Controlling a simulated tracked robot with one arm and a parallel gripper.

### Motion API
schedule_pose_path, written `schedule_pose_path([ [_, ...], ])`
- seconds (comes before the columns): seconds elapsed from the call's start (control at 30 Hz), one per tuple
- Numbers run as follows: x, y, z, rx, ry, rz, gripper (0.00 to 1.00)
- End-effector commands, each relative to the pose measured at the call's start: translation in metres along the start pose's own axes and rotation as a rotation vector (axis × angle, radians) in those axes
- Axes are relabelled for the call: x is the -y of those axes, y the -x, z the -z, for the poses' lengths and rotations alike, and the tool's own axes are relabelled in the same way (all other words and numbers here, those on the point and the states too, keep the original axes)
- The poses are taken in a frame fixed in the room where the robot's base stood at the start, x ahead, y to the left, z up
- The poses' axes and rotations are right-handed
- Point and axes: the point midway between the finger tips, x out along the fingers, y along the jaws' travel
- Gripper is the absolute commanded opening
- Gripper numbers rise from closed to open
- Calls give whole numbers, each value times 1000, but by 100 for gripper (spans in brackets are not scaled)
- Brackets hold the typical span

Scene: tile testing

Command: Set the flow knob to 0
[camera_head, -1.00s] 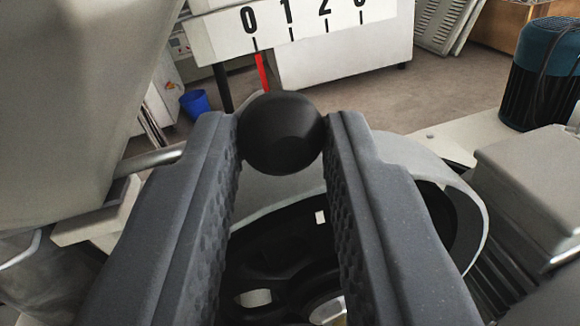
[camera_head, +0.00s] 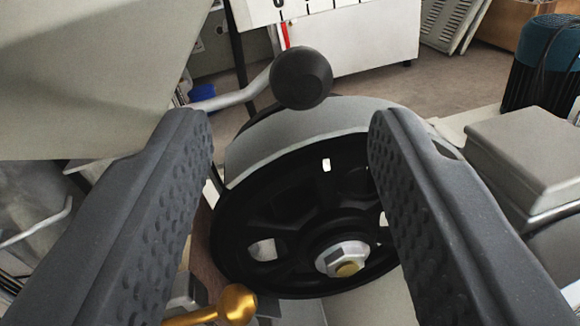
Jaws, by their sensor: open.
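A black ball knob (camera_head: 301,78) sits at the end of a bent grey lever (camera_head: 232,97), at the upper middle of the view. My gripper (camera_head: 290,115) is open wide. Its two dark fingers stand apart, left and right of the knob and nearer the camera, and neither touches it. Beyond the knob is a white scale panel (camera_head: 350,40); its numbers are mostly cut off by the top edge. A red pointer (camera_head: 285,36) stands just under the leftmost visible tick, close to the cut-off 0.
A black spoked wheel (camera_head: 262,215) with a grey guard (camera_head: 300,128) lies below the knob, between my fingers. A brass ball-ended handle (camera_head: 237,303) is at the bottom. A grey box (camera_head: 530,150) and a teal motor (camera_head: 545,65) stand at the right.

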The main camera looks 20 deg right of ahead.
Motion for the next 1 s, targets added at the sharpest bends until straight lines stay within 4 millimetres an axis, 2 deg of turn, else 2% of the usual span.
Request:
schedule_pose_path([
  [0.4,0,68,-2,7,3,0,45],
  [0.6,0,92,-1,3,1,1,45],
  [0.77,0,101,-2,5,2,2,45],
  [1.0,0,102,-2,3,1,2,45],
])
